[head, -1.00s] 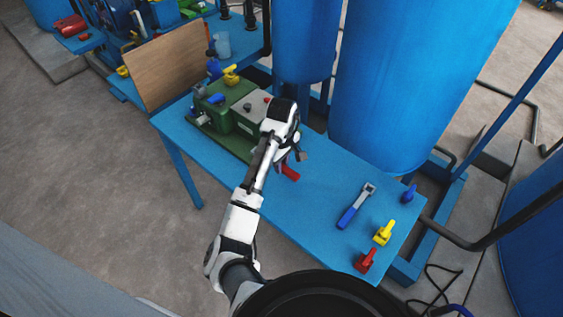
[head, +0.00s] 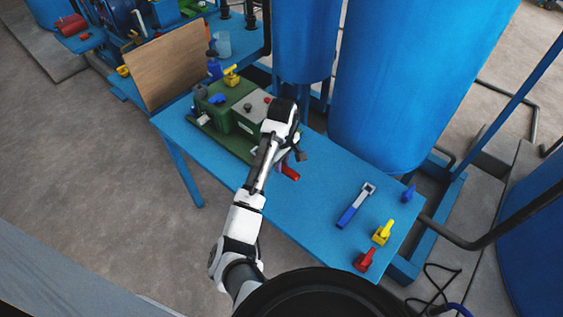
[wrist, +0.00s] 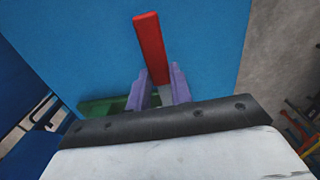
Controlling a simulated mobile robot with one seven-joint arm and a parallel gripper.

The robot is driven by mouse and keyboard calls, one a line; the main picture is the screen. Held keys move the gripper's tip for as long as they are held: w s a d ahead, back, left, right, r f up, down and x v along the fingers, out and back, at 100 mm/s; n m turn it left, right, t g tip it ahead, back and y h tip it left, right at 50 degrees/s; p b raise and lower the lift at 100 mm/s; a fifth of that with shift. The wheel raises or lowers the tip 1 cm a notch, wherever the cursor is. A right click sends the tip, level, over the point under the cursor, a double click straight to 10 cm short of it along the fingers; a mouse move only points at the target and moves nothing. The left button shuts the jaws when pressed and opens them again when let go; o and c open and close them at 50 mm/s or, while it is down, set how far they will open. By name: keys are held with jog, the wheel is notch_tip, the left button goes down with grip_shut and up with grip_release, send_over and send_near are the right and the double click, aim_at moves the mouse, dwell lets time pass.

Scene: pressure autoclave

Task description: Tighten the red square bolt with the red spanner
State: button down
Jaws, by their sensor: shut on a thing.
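The red spanner shows as a red handle (wrist: 150,45) in the wrist view, running up from between the two purple fingers of my gripper (wrist: 158,90). My gripper is shut on it. In the head view a short piece of the red handle (head: 290,172) sticks out below and right of my gripper (head: 292,152), which is beside the right end of the green machine (head: 230,115). The spanner's head is hidden.
On the blue table (head: 300,215), a blue-handled spanner (head: 355,205) and blue (head: 408,193), yellow (head: 382,232) and red (head: 364,261) valve-like pieces lie at the right. A wooden board (head: 170,65) stands at the left, and tall blue tanks (head: 400,80) stand behind.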

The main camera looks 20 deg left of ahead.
jog(key=shift+p, duration=0.4)
jog(key=shift+f+b, duration=0.55)
jog(key=shift+f, duration=0.75)
jog(key=c, duration=1.2)
grip_release()
jog(key=shift+o, duration=0.2)
jog(key=shift+r, duration=0.1)
notch_tip(320, 180, up, 14)
jog(key=p, duration=0.1)
